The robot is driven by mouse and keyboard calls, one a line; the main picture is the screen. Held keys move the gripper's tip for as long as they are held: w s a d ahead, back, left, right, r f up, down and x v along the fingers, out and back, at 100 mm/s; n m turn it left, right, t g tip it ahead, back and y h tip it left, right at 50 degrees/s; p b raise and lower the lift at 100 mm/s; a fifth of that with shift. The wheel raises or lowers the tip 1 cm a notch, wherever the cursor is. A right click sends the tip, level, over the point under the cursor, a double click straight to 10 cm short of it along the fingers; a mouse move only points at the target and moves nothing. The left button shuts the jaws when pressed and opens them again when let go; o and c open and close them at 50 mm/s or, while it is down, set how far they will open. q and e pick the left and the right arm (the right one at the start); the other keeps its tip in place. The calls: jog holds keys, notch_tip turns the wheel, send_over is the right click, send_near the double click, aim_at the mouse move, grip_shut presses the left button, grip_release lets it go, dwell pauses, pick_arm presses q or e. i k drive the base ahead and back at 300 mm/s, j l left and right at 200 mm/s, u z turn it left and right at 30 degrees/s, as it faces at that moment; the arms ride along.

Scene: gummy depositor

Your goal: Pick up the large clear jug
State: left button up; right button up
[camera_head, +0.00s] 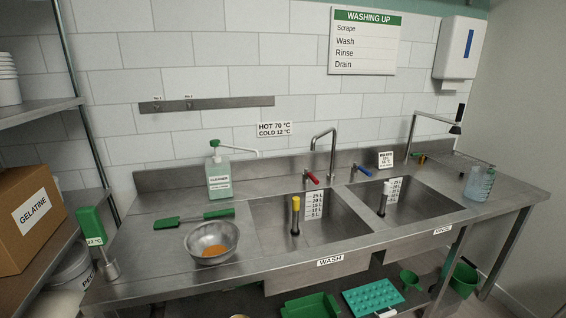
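A large clear jug (480,184), tinted pale blue, stands upright on the steel drainboard at the right end of the sink unit, right of the rinse basin. It looks see-through, and its contents cannot be told. Neither of my grippers shows in the head view.
The steel sink unit (152,243) has a wash basin (318,239) and a rinse basin (423,209). A spray tap (455,129) rises behind the jug. Shelving with a gelatine box (30,217) stands left.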

aim_at(480, 182)
jog(key=z, duration=1.35)
jog(key=u, duration=0.45)
jog(key=i+l+u, duration=0.15)
jog(key=l+u, duration=0.15)
jog(key=u, duration=0.2)
jog(key=i+l+u, duration=0.1)
jog(key=l+u, duration=0.65)
jog(key=u, duration=0.2)
jog(key=i, duration=0.05)
